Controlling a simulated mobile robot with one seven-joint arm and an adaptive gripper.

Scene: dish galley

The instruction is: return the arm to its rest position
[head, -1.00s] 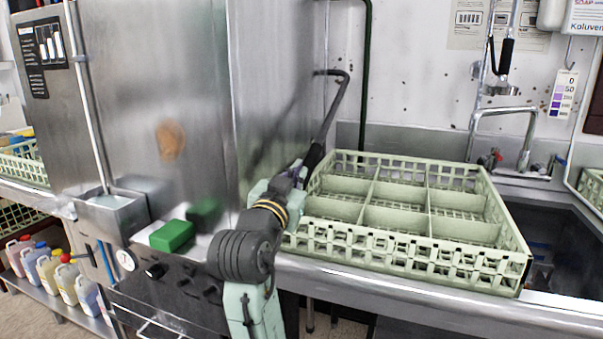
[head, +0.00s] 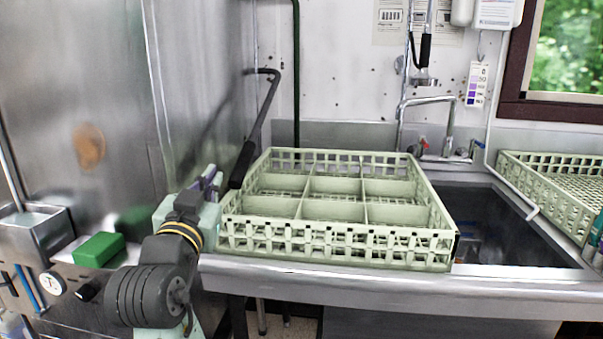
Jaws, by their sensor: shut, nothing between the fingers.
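My arm (head: 150,293) is folded up at the lower left of the head view, with a dark grey ribbed joint, a yellow-banded link and pale green parts beyond it. Its far end is beside the left end of the pale green dish rack (head: 340,246); whether it touches the rack cannot be told. My gripper's fingers are hidden behind the arm's own links. No held object shows.
The rack stands on the steel counter (head: 400,283), with a sink (head: 490,225) to its right. A black-gripped lever (head: 242,165) rises close behind the arm. A green block (head: 98,250) is left of the arm. Another rack (head: 550,195) stands at far right.

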